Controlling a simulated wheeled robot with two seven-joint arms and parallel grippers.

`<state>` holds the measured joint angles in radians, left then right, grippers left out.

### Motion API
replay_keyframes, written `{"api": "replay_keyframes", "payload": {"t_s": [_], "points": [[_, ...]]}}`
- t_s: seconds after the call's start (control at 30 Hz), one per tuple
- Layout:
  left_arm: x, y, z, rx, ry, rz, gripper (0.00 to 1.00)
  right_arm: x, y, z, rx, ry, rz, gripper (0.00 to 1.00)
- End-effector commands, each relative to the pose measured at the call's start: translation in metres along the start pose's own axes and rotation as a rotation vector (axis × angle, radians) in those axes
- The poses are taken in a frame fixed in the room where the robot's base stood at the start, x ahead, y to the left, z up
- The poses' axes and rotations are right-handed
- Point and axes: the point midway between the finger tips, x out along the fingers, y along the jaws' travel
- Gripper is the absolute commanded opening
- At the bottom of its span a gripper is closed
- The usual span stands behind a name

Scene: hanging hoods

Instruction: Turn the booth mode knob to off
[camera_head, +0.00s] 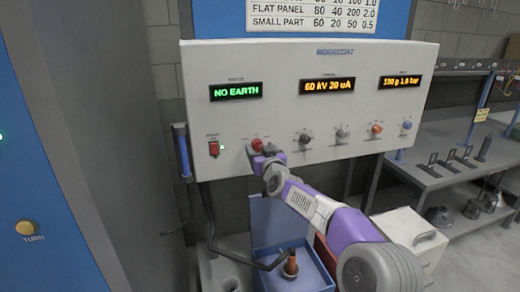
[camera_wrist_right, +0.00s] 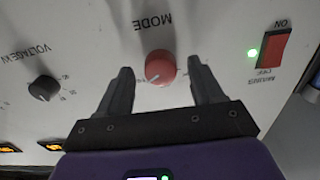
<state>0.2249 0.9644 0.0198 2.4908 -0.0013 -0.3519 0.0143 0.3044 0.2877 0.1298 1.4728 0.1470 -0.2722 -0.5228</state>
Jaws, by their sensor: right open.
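The booth mode knob is a round red knob (camera_head: 257,144) at the lower left of the white control panel (camera_head: 300,100). In the wrist view the red knob (camera_wrist_right: 160,68) sits under upside-down "MODE" lettering, with a small pale mark at its lower left. My right gripper (camera_head: 265,154) is in front of the panel at the knob. In the wrist view its two dark fingers (camera_wrist_right: 160,82) are spread, one on each side of the knob, with gaps visible. The knob's position labels are too small to read. My left gripper is not in view.
A red power switch (camera_head: 214,148) with a green light is left of the knob. Several other knobs (camera_head: 306,138) line the panel to the right. Displays read "NO EARTH" (camera_head: 235,91), "60 kV 20 uA" and "100 g 1.0 bar". A grey shelf (camera_head: 440,175) stands at right.

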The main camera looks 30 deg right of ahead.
Motion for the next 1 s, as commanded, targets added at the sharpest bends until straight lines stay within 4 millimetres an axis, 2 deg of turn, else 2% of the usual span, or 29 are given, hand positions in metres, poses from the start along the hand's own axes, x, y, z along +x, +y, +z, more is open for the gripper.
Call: {"api": "replay_keyframes", "payload": {"t_s": [0.37,0.73,1.0], "points": [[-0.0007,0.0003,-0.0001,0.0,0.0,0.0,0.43,0.0057,-0.0004,0.0003,0.0,0.0,-0.001,0.66],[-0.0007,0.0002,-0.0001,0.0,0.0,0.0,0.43,0.0054,-0.0004,0.0003,0.0,0.0,-0.001,0.11],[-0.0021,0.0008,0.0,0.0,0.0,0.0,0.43,0.0054,-0.0008,0.0,-0.03,0.0,-0.001,0.1]]}}
